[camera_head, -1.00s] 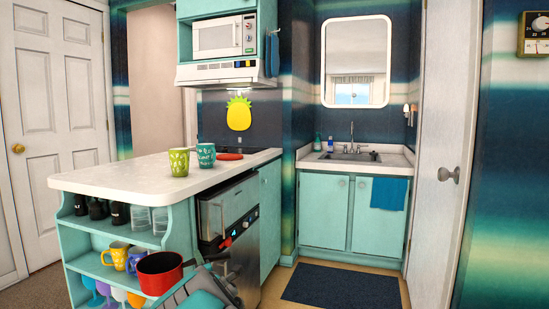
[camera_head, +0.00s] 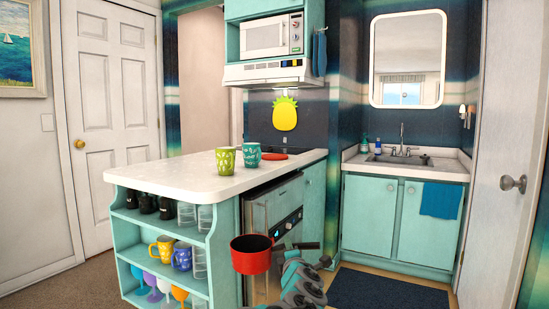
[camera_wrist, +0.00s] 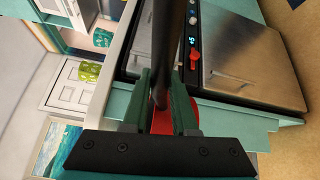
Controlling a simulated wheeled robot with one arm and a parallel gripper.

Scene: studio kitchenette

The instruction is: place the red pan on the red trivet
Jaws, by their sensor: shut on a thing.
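The red pan (camera_head: 251,259) is held in the air in front of the counter's lower right side, its dark inside facing up. My gripper (camera_wrist: 166,85) is shut on the pan's black handle (camera_wrist: 168,40), which runs between its green fingers in the wrist view. A bit of the pan's red body (camera_wrist: 162,121) shows behind the fingers; the rest is hidden there. A flat red thing, seemingly the red trivet (camera_head: 273,156), lies on the white counter behind the cups, by the stove. The pan is apart from it and lower than the countertop.
A green cup (camera_head: 225,158) and a teal cup (camera_head: 251,155) stand on the white counter (camera_head: 165,175), in front of the trivet. The end shelf (camera_head: 160,228) holds mugs and glasses. A steel-fronted appliance (camera_head: 283,215) sits under the counter. The countertop's left part is clear.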

